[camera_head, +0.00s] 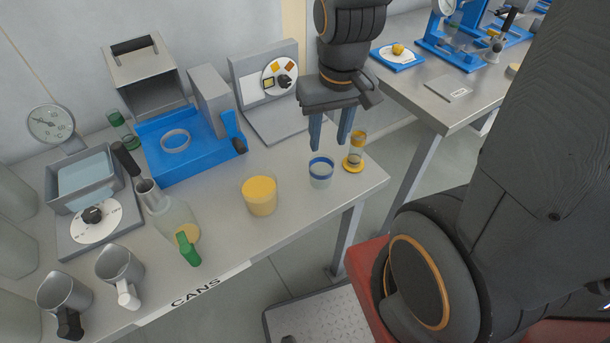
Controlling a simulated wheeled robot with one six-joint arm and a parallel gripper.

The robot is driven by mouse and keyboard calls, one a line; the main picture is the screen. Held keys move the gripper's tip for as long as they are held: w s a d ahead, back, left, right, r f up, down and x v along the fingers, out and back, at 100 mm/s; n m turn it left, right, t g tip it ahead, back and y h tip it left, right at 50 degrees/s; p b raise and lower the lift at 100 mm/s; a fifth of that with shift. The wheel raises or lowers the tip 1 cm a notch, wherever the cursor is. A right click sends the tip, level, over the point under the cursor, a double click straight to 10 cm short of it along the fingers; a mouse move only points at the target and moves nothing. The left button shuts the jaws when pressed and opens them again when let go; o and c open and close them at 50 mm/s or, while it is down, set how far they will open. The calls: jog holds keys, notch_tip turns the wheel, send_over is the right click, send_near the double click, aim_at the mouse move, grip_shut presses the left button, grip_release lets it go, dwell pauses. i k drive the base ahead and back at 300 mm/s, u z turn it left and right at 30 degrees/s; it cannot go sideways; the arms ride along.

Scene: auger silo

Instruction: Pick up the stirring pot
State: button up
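My gripper (330,140) points down with its two blue fingers apart and nothing between them. It hangs over the right part of the near bench. Just below the fingertips stands a small clear pot with a blue rim (321,178); I cannot tell the exact height gap. No label marks the stirring pot, so I cannot tell which vessel it is. Other candidates are a metal jug with a black handle (63,293), a metal jug with a white handle (119,268) and a small metal pan with a black handle (149,194).
A sand timer (355,150) stands close right of the blue-rimmed pot. A yellow-filled tub (259,198) stands to its left. A blue stand (190,146), a switch panel (268,92) and a flask (175,225) crowd the bench (225,230). A second bench (425,95) is behind right.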

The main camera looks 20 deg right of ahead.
aim_at(257, 186)
jog(key=z, duration=0.95)
jog(key=k, duration=1.35)
jog(key=u, duration=0.85)
